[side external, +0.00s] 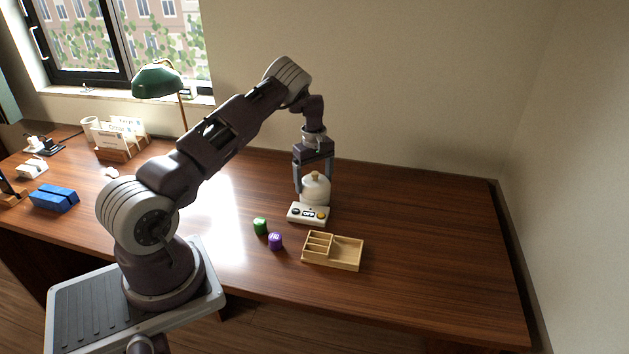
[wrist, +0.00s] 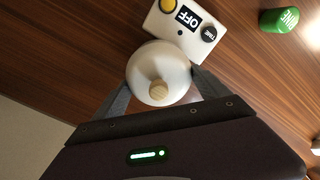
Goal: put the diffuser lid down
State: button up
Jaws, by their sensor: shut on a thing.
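The diffuser lid (side external: 316,190) is a white dome with a small wooden knob on top. It shows upright behind the white control box in the side view, and from above in the wrist view (wrist: 152,69). My gripper (side external: 314,184) points down with one finger on each side of the white dome and is shut on it. In the wrist view my gripper (wrist: 160,84) also has its fingers against the dome's two sides. The dome's underside is hidden, so I cannot tell whether it touches the desk or a base below it.
A white control box (side external: 308,214) reading OFF lies right beside the dome. A green cylinder (side external: 260,226), a purple cylinder (side external: 275,241) and a divided wooden tray (side external: 346,254) are nearer the front. The desk (side external: 440,240) is clear on the right.

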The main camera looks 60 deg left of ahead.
notch_tip(320, 180, up, 9)
jog(key=shift+w, duration=0.1)
send_over(361, 219)
jog(key=a, duration=0.3)
notch_tip(361, 219, down, 2)
notch_tip(361, 219, down, 2)
jog(key=d, duration=0.3)
notch_tip(361, 219, down, 9)
